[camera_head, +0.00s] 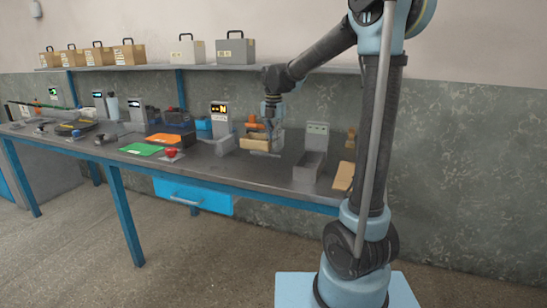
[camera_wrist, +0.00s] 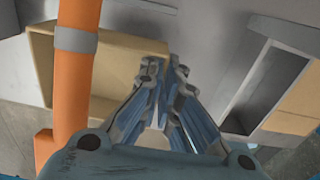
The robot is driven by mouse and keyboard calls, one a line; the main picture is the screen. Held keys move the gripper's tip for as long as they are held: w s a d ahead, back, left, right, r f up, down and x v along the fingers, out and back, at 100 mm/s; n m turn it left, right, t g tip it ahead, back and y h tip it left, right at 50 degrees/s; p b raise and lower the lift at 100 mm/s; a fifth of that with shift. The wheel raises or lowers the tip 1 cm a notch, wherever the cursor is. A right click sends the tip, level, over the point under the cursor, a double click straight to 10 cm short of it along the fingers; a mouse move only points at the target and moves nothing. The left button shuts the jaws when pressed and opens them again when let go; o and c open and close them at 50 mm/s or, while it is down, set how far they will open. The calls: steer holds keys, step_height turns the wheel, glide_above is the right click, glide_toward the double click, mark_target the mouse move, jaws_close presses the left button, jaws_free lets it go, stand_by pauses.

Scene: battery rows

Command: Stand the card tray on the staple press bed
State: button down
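The card tray (camera_head: 254,144), an open tan box, is at the back of the bench, just right of the grey machine with a lit display. In the wrist view the tray (camera_wrist: 112,82) fills the upper left, partly hidden by an orange bar. My gripper (camera_head: 271,133) is at its right side. In the wrist view my fingertips (camera_wrist: 166,70) are close together at the tray's right edge, and look shut on its wall. I cannot tell whether the tray is lifted. The lit-display machine (camera_head: 220,113) may be the staple press; its bed is not clearly distinguishable.
An orange bar with a grey band (camera_wrist: 76,40) stands close left of my fingers. A grey open bin (camera_head: 308,169) sits to the right, with a tan piece (camera_head: 344,177) beyond. A red button (camera_head: 171,152), green sheet (camera_head: 141,149) and orange sheet (camera_head: 170,140) lie left.

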mark_target(273, 162)
steer(key=f, duration=0.1)
steer(key=w+f, duration=0.1)
steer(key=shift+f, duration=2.5)
steer(key=shift+f, duration=0.1)
steer(key=c, duration=1.8)
jaws_free()
step_height(273, 162, up, 12)
steer(key=shift+d+r, duration=0.1)
steer(key=shift+r, duration=0.05)
